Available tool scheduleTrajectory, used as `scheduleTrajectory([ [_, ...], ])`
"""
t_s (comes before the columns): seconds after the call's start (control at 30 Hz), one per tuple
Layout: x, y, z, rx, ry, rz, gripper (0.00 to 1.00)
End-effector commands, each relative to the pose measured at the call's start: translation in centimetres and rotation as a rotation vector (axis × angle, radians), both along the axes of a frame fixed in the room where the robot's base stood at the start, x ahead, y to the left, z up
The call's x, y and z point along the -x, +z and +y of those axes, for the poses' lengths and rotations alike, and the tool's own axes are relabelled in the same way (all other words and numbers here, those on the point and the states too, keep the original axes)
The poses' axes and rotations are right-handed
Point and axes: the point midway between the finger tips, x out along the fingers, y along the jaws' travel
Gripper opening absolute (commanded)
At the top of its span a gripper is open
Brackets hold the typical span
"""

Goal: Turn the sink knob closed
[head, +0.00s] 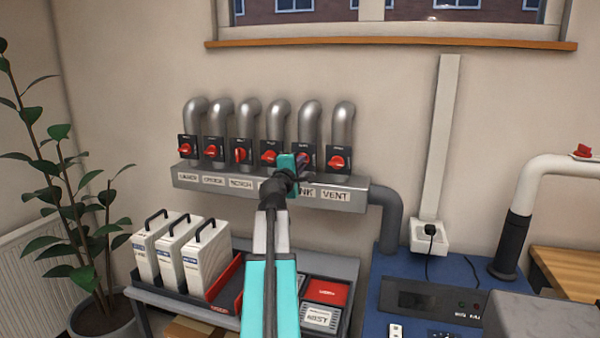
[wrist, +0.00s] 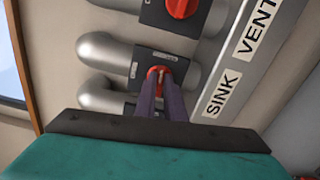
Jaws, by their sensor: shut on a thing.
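The sink knob is a red rotary handle on a dark square plate, fifth from the left in a row of several. In the wrist view the sink knob (wrist: 158,72) sits between the fingertips of my gripper (wrist: 160,84), which is shut on it. The SINK label (wrist: 222,92) is on the grey rail beside it. In the head view my gripper (head: 301,161) reaches the sink knob's plate and hides most of the knob. How far the knob is turned cannot be told.
The vent knob (head: 338,160) is close on the right, and another red knob (head: 268,157) is close on the left. Metal pipes (head: 311,122) rise above the plates. Below stand white containers (head: 202,262) on a grey cart, beside a blue bench (head: 378,318).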

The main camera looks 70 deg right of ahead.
Motion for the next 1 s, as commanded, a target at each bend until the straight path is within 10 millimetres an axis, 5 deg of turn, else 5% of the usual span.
scheduleTrajectory([
  [0.77, 0.13, 0.07, -0.09, -0.006, -0.002, -0.135, 0.00],
  [0.8, 0.13, 0.06, -0.09, -0.006, -0.002, -0.135, 0.16],
  [0.87, 0.13, 0.05, -0.08, -0.006, -0.002, -0.135, 0.26],
  [1.0, 0.11, 0.00, -0.06, -0.007, -0.001, -0.134, 0.28],
])
